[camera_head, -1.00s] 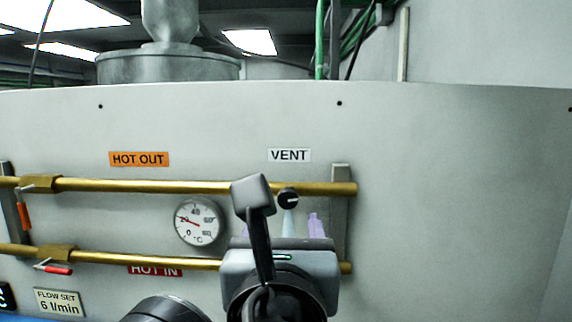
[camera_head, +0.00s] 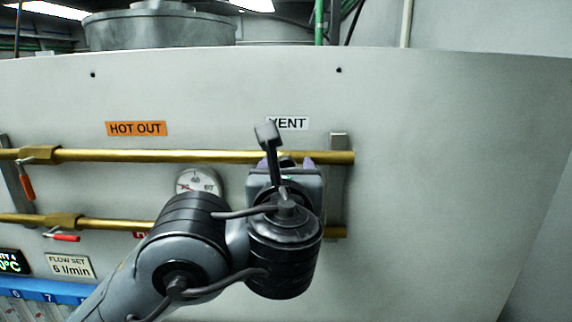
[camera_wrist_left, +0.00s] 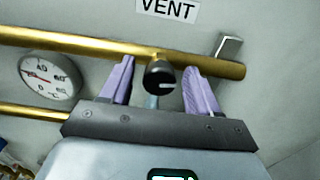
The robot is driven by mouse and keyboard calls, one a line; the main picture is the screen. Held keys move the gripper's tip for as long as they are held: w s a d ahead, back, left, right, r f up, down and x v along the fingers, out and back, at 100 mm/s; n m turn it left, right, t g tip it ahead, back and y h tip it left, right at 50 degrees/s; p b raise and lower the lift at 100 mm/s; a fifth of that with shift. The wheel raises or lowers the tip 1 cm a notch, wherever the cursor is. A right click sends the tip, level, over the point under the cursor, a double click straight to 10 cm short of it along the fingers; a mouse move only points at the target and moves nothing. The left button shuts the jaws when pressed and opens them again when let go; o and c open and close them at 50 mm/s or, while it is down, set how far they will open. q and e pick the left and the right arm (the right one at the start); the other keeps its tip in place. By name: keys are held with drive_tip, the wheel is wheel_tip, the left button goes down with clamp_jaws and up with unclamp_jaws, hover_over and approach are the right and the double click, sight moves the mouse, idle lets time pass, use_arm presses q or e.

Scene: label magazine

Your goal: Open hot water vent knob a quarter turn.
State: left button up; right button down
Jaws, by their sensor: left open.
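The black round vent knob (camera_wrist_left: 160,76) with a white mark sits on the upper brass pipe (camera_wrist_left: 90,45), below the VENT label (camera_wrist_left: 168,9). In the left wrist view my left gripper (camera_wrist_left: 163,75) is open, with one purple finger on each side of the knob. I cannot tell whether the fingers touch it. In the head view the VENT label (camera_head: 288,123) is partly covered by my wrist camera, and my left gripper (camera_head: 285,162) and wrist hide most of the knob. My right gripper is not in view.
A round dial gauge (camera_head: 198,182) is left of my gripper, partly covered by my arm. The lower brass pipe (camera_head: 100,223) runs beneath. Red-handled valves (camera_head: 27,187) are at the far left. The panel to the right is bare.

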use_arm(q)
drive_tip(key=shift+w, duration=0.35)
drive_tip(key=c, duration=1)
drive_tip(key=shift+c, duration=0.2)
